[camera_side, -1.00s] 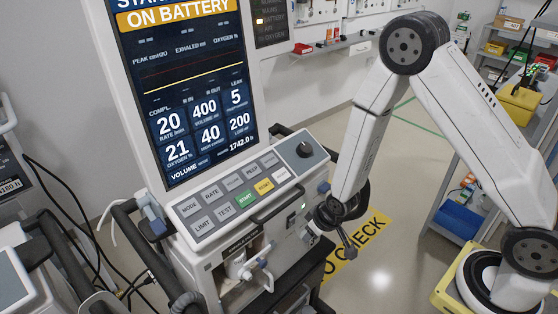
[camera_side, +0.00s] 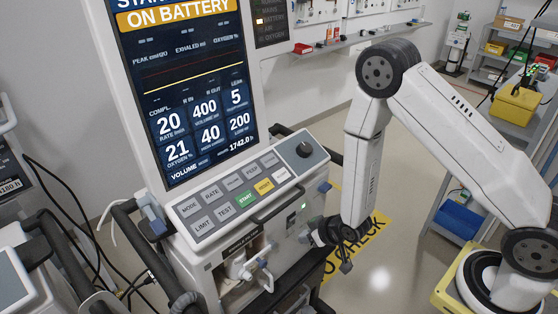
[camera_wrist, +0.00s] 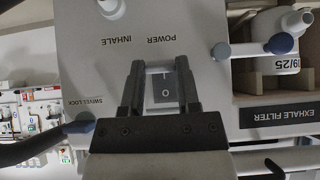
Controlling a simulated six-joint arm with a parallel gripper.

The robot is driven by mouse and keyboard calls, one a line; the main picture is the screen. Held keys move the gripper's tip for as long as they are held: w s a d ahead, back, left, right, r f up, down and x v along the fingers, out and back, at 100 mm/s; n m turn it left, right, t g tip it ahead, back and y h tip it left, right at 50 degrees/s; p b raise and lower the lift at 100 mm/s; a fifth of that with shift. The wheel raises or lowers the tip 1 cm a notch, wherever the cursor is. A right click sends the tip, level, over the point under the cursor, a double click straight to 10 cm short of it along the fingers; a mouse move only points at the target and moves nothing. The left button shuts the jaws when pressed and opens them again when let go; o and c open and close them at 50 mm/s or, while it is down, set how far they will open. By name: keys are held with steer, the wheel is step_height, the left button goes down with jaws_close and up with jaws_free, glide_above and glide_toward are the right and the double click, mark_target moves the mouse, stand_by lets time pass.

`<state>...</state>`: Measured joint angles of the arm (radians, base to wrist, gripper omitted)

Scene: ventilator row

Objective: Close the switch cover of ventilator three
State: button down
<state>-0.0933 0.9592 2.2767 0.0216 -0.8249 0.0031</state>
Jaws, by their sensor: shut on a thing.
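The ventilator (camera_side: 290,225) stands at left centre in the side view, its front panel facing my arm. My gripper (camera_side: 312,234) is at the right part of that panel, below the control buttons. In the wrist view my gripper (camera_wrist: 160,67) has its two dark fingers on either side of the power switch (camera_wrist: 164,90), which shows its I and O marks. A pale, see-through-looking switch cover (camera_wrist: 160,70) lies between the fingertips, and the fingers are shut on it. Its exact angle cannot be told. The ventilator's number is not readable.
The panel's POWER and INHALE labels (camera_wrist: 132,41) show beside the fingers. A blue-tipped lever (camera_wrist: 78,127) is at lower left, another (camera_wrist: 280,43) at right near the exhale filter bay (camera_wrist: 275,113). A black side rail (camera_side: 330,155) runs past the ventilator's right side.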

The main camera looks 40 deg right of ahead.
steer(key=shift+w+f+t, duration=0.25)
steer(key=shift+f+t, duration=0.05)
steer(key=shift+t, duration=0.35)
steer(key=shift+w+f+t, duration=0.2)
steer(key=shift+f+t, duration=0.05)
steer(key=shift+t, duration=0.4)
steer(key=shift+w+f+t, duration=0.15)
steer(key=shift+w+t, duration=0.15)
steer(key=shift+t, duration=0.3)
steer(key=shift+c, duration=1.6)
jaws_free()
steer(key=shift+s, duration=0.15)
steer(key=v, duration=0.7)
steer(key=shift+s, duration=0.2)
steer(key=shift+r, duration=0.2)
